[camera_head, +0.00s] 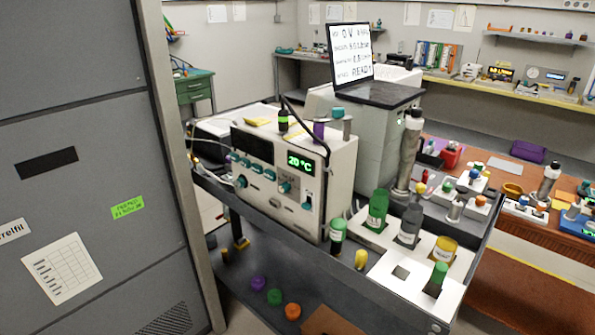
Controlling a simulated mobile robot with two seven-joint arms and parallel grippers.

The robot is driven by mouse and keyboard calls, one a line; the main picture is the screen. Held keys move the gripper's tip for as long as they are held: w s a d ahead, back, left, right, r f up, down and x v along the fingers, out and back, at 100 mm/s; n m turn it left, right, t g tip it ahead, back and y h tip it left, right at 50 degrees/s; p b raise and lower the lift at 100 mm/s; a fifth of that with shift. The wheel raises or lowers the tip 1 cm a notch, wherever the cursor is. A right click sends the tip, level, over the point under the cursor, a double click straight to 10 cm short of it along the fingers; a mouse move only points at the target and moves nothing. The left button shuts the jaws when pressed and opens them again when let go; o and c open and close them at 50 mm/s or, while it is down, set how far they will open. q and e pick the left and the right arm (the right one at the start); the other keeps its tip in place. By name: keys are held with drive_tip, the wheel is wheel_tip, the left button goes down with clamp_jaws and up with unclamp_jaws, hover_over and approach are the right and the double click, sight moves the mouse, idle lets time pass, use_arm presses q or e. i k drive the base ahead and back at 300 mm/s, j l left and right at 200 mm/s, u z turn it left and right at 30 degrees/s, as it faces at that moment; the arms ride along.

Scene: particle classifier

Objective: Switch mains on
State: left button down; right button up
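A white control unit (270,172) stands on a dark cart, with its front panel facing left and toward me. A lit green display (300,163) on it reads 20 °C. The panel has a row of teal knobs or buttons (252,168), a teal knob (286,187) below the display and a small switch-like part (307,203) at the lower right. I cannot read the panel's small labels, so I cannot tell which control is the mains switch or its position. Neither of my grippers is in view.
A grey cabinet (75,170) fills the left side close to me. A monitor (352,53) behind the unit shows text including READY. Bottles, such as a green one (378,208), stand in a white holder (385,270) on the cart's right. Caps (274,297) lie on the lower shelf.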

sight(305, 206)
drive_tip(key=i+j+u, duration=0.3)
drive_tip(key=i+j, duration=0.55)
drive_tip(key=i+l, duration=0.05)
drive_tip(key=i, duration=0.1)
